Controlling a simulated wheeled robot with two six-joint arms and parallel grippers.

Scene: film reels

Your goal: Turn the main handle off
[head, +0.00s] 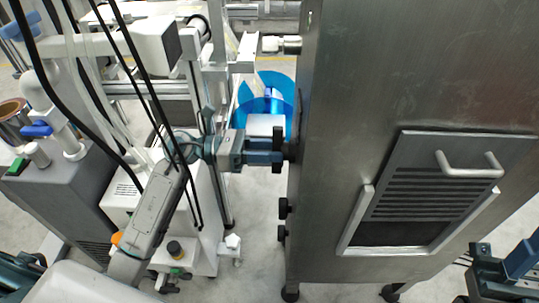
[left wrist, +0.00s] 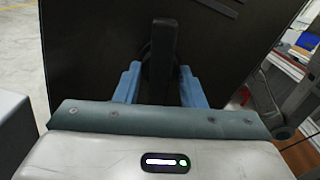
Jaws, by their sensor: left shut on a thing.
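The main handle, a black bar-shaped knob (left wrist: 159,60), is on the dark side face of the steel cabinet. In the left wrist view it stands upright between the blue-grey fingers of my left gripper (left wrist: 158,82). In the head view my left gripper (head: 276,151) reaches the cabinet's left side and is shut on the handle, whose dark end (head: 278,136) shows above the fingers. The fingers hide the handle's middle. My right gripper (head: 503,268) is at the bottom right, partly cut off, with its jaw opening unclear.
The tall steel cabinet (head: 400,70) has a louvred panel (head: 440,185) with a bar handle. A blue round object (head: 268,92) is behind. Grey-white equipment (head: 75,190) with hoses crowds the left.

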